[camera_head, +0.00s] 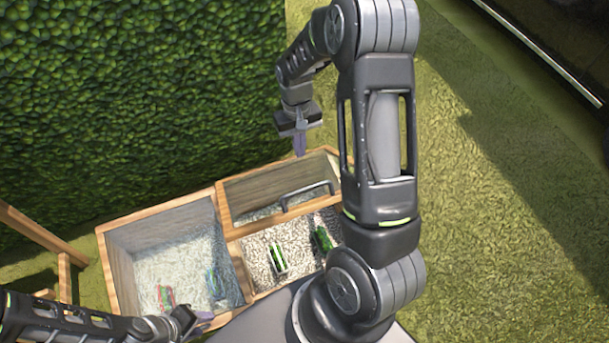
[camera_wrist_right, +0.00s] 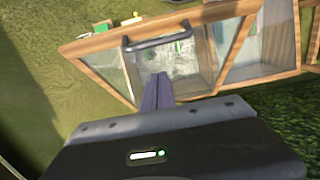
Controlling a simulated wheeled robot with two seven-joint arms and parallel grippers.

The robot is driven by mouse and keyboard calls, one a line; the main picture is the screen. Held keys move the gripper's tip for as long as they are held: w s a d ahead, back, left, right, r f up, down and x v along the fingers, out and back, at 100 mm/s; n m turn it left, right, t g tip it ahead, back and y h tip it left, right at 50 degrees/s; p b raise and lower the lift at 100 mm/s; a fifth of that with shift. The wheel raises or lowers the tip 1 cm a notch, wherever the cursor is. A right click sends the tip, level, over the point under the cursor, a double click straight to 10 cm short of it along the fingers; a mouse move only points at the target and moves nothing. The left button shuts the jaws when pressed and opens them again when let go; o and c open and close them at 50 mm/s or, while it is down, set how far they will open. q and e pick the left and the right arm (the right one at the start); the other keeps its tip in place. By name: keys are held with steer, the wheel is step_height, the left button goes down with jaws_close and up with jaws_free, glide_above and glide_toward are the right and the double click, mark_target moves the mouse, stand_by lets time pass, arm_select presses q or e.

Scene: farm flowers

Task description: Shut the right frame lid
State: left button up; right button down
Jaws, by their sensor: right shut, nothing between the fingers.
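The right frame lid (camera_head: 262,221) is a wood-edged, see-through panel with a dark bar handle (camera_head: 305,190), on the right half of the wooden box. It looks raised and tilted, with the gravel compartment open in front of it. The handle also shows in the wrist view (camera_wrist_right: 160,42), beyond my fingers. My right gripper (camera_head: 299,148) is shut and empty, above the back edge of the box and apart from the handle; its fingertips also show in the wrist view (camera_wrist_right: 157,82). My left gripper (camera_head: 203,320) is low by the box's front; its jaw opening is unclear.
The left compartment (camera_head: 128,240) holds pale litter with small colourful items. Two green items (camera_head: 278,260) (camera_head: 322,238) lie on the right gravel. A hedge (camera_head: 130,90) stands behind, and a wooden stand (camera_head: 50,242) is at left. Grass (camera_head: 500,230) is free at right.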

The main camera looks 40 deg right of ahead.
arm_select(q)
step_height(320, 180, up, 2)
steer(key=shift+s+r+p, duration=0.15)
steer(key=shift+p, duration=1.05)
arm_select(e)
steer(key=s+a+f, duration=0.1)
steer(key=s+f, duration=0.2)
steer(key=f, duration=0.6)
steer(key=shift+s, duration=0.25)
arm_select(q)
steer(key=shift+a, duration=0.1)
arm_select(e)
steer(key=shift+a+f, duration=0.1)
steer(key=shift+f, duration=0.05)
